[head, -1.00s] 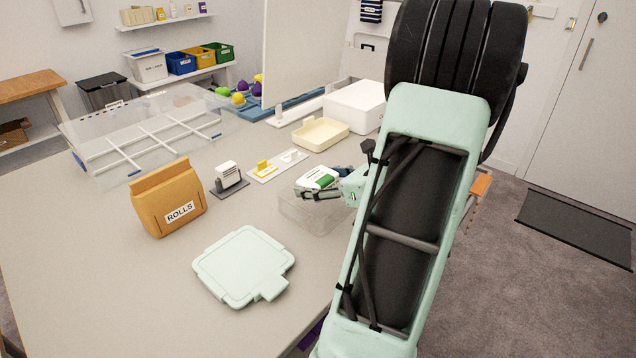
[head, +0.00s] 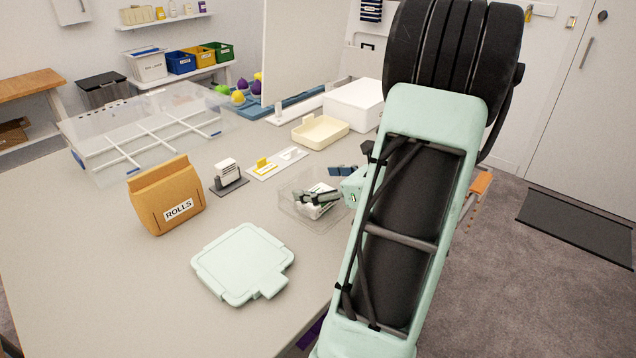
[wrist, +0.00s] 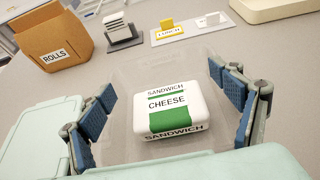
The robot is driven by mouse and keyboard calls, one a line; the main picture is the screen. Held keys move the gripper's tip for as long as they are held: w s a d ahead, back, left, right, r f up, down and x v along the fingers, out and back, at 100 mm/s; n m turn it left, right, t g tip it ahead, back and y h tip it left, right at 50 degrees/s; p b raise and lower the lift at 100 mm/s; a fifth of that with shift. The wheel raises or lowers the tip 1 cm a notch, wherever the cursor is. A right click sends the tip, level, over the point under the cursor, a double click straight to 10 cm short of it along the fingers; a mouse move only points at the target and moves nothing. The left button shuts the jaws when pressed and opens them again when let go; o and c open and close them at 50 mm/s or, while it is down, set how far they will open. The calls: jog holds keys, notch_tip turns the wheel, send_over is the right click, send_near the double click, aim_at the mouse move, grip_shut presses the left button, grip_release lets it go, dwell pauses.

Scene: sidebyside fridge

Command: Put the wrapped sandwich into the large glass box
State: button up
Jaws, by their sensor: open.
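The wrapped sandwich (wrist: 172,108), a white block with a green band and the words "SANDWICH" and "CHEESE", lies label up inside the clear glass box (wrist: 128,72). In the head view the sandwich (head: 316,210) shows partly behind a finger, within the walls of the box (head: 291,208). My gripper (wrist: 168,104) is open, with one blue-padded finger on each side of the sandwich and gaps between pads and sandwich. In the head view my gripper (head: 326,184) is at the box, low over it; the arm hides part of the box's right side.
A mint lid (head: 243,264) lies flat in front of the box. A brown "ROLLS" bag (head: 167,196), a card holder (head: 228,178), a label plate (head: 277,163) and a cream tray (head: 320,132) stand around. A large clear divided bin (head: 150,135) is at the back left.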

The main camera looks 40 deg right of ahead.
jog(key=shift+r, duration=0.15)
jog(key=shift+r+p, duration=0.25)
jog(key=shift+p, duration=0.1)
jog(key=a+p+v, duration=0.1)
jog(key=v, duration=1.1)
jog(key=shift+d+r, duration=0.2)
jog(key=shift+d, duration=0.25)
